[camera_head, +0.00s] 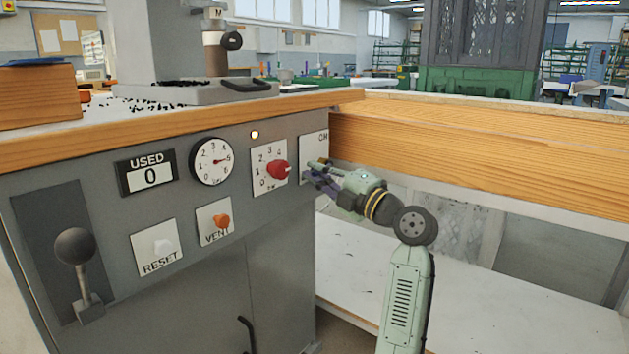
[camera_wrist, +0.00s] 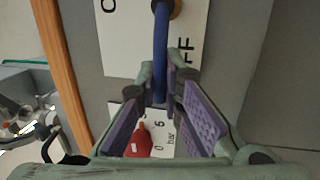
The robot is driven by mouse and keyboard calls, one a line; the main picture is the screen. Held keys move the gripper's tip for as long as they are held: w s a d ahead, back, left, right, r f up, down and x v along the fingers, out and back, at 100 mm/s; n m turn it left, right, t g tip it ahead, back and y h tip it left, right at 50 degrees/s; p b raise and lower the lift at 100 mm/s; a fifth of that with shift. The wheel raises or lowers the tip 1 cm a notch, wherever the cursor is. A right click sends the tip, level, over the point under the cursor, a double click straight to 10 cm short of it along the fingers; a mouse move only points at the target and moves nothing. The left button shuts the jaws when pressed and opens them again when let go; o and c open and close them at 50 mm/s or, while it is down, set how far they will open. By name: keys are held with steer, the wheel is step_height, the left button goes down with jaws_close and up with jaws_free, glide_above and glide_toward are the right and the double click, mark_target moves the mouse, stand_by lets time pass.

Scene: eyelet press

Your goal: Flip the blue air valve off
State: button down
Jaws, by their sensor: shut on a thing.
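The blue air valve lever (camera_wrist: 161,45) shows in the wrist view, running down from a brass pivot (camera_wrist: 174,8) at the top edge. It stands in front of a white plate (camera_wrist: 125,45) with partly hidden letters, "FF" among them. My gripper (camera_wrist: 161,82) is shut on the lever, with its purple-padded fingers on either side of the lever's lower end. In the head view my gripper (camera_head: 312,179) is at the right end of the grey panel, against the white plate (camera_head: 313,148). There the lever is largely hidden by the gripper.
The red pressure knob (camera_head: 279,170) sits just left of my gripper, and also shows in the wrist view (camera_wrist: 139,143). A wooden edge (camera_head: 450,140) runs above my arm.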

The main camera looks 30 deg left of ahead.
stand_by(0.3)
steer(key=c, duration=1.7)
jaws_free()
steer(key=shift+r, duration=0.1)
step_height(320, 180, up, 10)
steer(key=shift+f, duration=0.1)
